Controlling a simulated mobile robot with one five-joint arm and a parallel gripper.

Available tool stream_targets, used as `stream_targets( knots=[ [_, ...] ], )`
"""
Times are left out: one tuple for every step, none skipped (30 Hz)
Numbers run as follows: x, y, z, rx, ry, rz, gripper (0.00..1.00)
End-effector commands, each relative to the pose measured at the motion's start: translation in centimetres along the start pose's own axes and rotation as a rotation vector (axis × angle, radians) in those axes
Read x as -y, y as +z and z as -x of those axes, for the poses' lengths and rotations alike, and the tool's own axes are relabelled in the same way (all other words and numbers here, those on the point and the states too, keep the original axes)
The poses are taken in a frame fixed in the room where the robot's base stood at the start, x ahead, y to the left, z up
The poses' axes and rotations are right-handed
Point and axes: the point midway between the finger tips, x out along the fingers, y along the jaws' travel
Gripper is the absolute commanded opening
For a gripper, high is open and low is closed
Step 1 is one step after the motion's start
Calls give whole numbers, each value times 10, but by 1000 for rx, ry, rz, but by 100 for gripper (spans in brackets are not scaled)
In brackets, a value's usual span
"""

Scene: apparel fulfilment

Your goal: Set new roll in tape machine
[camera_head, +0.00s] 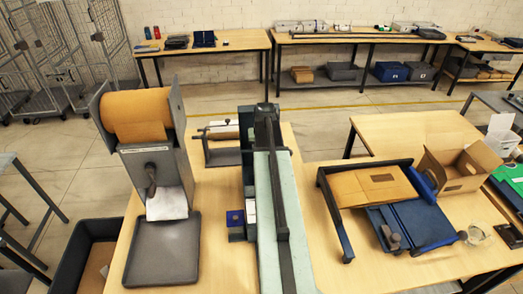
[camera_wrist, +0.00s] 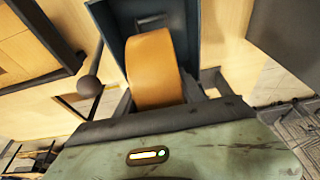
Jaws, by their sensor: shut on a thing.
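In the wrist view an orange-brown tape roll (camera_wrist: 156,68) stands on edge between the dark jaws of my gripper (camera_wrist: 165,88), which is shut on it. Past the roll is a dark blue housing (camera_wrist: 108,22) with a grey recess, which looks like the tape machine. The roll overlaps this housing; I cannot tell whether it touches or sits in it. A dark ball knob (camera_wrist: 90,87) is just left of it. In the head view a small blue part (camera_head: 236,218) shows beside my arm; the arm hides the roll there.
A grey machine (camera_head: 155,165) with a wide brown paper roll (camera_head: 137,105) stands left, behind a grey tray (camera_head: 162,252). A dark frame with cardboard (camera_head: 370,185), a blue unit (camera_head: 420,222) and an open carton (camera_head: 458,168) occupy the right table. A roll stand (camera_head: 222,157) is behind.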

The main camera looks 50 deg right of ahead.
Motion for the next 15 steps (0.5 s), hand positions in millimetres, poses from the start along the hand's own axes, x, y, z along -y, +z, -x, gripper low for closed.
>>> stream_targets(
  knots=[
    [0,4,-14,0,0,0,0],
    [0,6,-18,0,0,0,0],
    [0,7,-23,0,0,-1,0],
    [0,8,-27,0,0,-1,0],
    [0,10,-31,0,0,-1,0],
    [-1,11,-36,0,0,-1,0],
    [-1,12,-40,0,0,-1,0],
    [-1,14,-44,0,0,-1,0],
    [-1,15,-50,0,0,-1,0],
    [-1,16,-54,0,0,-1,0],
    [-1,18,-57,0,0,-1,0],
    [-1,19,-63,0,0,-1,0],
    [-1,21,-67,0,0,-2,0],
    [-1,22,-70,0,0,-2,0],
    [-1,23,-76,0,0,-2,0]
  ],
)
